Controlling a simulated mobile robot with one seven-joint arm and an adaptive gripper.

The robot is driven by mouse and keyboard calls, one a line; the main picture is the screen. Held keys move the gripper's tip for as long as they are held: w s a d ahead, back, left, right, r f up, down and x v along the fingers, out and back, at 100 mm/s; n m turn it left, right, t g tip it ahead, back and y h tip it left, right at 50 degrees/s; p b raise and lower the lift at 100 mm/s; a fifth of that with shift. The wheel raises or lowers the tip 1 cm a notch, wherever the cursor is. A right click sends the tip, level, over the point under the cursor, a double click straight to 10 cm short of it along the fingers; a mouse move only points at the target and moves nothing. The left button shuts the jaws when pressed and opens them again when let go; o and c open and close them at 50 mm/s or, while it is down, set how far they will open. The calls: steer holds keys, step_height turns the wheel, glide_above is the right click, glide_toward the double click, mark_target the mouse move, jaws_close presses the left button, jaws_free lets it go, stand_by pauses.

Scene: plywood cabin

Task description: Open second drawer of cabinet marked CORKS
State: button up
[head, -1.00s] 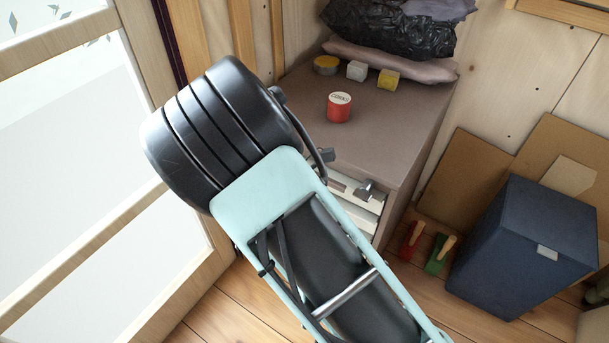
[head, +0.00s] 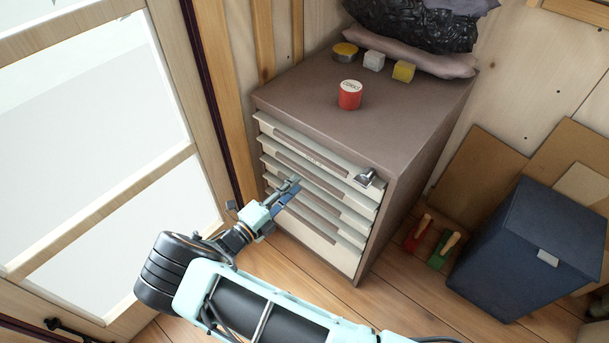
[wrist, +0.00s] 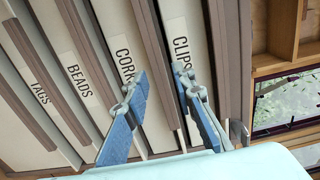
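The brown cabinet (head: 300,95) has a stack of pale drawers, all looking shut. In the wrist view the labels read CLIPS (wrist: 183,52), CORKS (wrist: 125,60), BEADS (wrist: 79,82) and TAGS (wrist: 42,94). CORKS is second, between CLIPS and BEADS. My gripper (head: 292,187) is at the drawer fronts in the head view. In the wrist view my gripper (wrist: 163,80) is open, with its blue fingers apart on either side of the brown strip between the CORKS and CLIPS labels. Nothing shows held. I cannot tell whether the fingertips touch the cabinet.
A red tin (head: 349,95), a yellow-topped tin (head: 345,51), two small blocks and dark bags (head: 400,25) are on the cabinet. A metal piece (head: 366,177) sits at the top drawer's right. A blue box (head: 525,245) and small tools stand right. A glazed door is left.

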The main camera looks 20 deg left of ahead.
mark_target(307, 173)
steer(key=x, duration=0.6)
steer(key=shift+c, duration=0.4)
steer(key=c, duration=0.5)
steer(key=shift+r, duration=0.1)
jaws_close()
steer(key=shift+w, duration=0.1)
